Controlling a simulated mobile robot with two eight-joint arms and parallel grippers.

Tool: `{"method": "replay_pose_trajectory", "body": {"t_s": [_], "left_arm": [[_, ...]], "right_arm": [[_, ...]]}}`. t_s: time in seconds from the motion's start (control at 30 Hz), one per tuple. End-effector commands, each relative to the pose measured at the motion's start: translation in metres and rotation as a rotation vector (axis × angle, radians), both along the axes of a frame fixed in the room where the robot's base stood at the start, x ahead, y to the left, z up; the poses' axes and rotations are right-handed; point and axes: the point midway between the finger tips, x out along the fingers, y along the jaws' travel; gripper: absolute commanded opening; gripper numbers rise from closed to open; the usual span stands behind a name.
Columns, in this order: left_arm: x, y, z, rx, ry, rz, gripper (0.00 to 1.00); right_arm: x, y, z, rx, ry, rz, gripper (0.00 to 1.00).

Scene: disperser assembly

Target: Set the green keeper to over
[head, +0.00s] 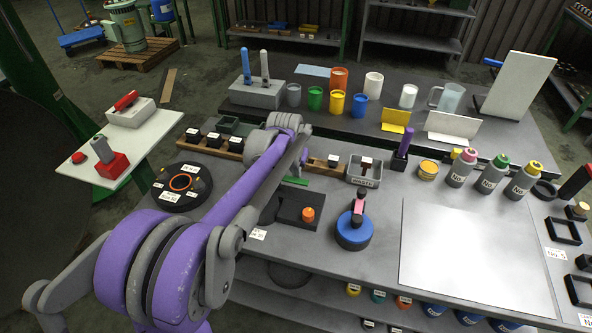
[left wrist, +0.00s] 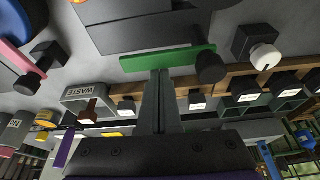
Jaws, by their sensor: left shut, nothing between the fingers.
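The green keeper (left wrist: 165,60) is a flat green bar with a black knob (left wrist: 210,68) near its right end in the left wrist view. It lies along the edge of a dark plate (left wrist: 140,32). In the head view a short piece of the keeper (head: 296,181) shows beside my arm, which hides the rest. My left gripper (left wrist: 160,76) is shut and empty, its fingertips right at the middle of the keeper's edge; I cannot tell whether they touch it. In the head view my left gripper (head: 299,163) is seen edge-on above the bench. My right gripper is not in view.
The dark plate carries an orange knob (head: 308,214). A wooden rail (left wrist: 232,82) with dark blocks and the waste box (left wrist: 88,92) lie close by.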

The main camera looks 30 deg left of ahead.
Motion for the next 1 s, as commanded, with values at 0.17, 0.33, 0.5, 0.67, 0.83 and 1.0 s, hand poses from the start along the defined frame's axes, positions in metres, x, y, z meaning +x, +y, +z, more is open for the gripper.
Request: {"method": "replay_pose_trajectory", "body": {"t_s": [0.17,0.33,0.5,0.67,0.83,1.0], "left_arm": [[-0.001,0.0,0.0,0.0,0.0,-0.024,0.0],[-0.003,-0.001,0.0,0.0,0.0,-0.053,0.0],[-0.005,-0.002,0.0,-0.001,0.0,-0.087,0.0],[-0.008,-0.003,0.0,0.0,0.0,-0.154,0.0],[-0.015,-0.005,0.0,-0.001,0.001,-0.274,0.0],[-0.023,-0.006,0.0,-0.001,0.001,-0.434,0.0]], "right_arm": [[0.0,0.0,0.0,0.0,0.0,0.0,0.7],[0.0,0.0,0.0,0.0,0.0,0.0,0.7],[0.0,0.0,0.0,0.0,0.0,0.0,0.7],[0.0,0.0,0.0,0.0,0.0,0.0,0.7],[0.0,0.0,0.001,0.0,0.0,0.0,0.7],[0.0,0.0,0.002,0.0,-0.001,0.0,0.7]]}}
